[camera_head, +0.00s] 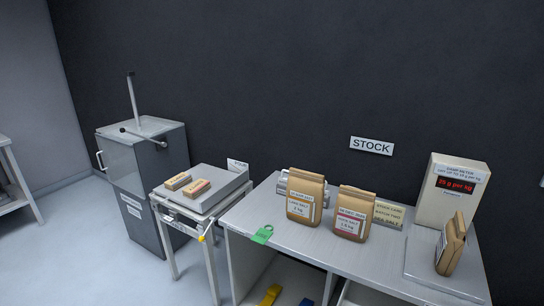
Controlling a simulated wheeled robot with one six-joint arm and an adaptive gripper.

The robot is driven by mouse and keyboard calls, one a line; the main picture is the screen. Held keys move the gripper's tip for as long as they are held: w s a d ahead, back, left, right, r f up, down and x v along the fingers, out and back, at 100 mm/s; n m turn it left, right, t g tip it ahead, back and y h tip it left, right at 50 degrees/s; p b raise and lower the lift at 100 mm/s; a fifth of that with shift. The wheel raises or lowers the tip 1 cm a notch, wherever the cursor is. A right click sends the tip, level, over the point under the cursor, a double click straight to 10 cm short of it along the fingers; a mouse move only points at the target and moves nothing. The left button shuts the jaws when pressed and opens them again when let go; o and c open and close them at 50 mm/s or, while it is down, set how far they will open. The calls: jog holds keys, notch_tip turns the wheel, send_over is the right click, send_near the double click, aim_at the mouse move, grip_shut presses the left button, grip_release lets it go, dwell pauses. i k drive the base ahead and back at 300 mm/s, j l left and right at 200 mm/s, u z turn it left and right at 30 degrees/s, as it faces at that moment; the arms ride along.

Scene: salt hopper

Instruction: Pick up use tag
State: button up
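A small green tag (262,235) with a ring lies at the front left edge of the grey bench (320,240). Any lettering on it is too small to read, so I cannot tell for sure that it is the use tag. My gripper is not in view.
Two paper salt bags (305,197) (352,214) stand behind and right of the green tag. A meter with a red display (452,188) and another bag (451,246) are at the right. A grey cabinet (143,180) stands left. Yellow (270,295) and blue (306,302) items lie below the benchtop.

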aim_at(262, 236)
jog(key=z, duration=1.85)
jog(key=u, duration=2.1)
jog(key=i+j+u, duration=0.2)
jog(key=i, duration=0.2)
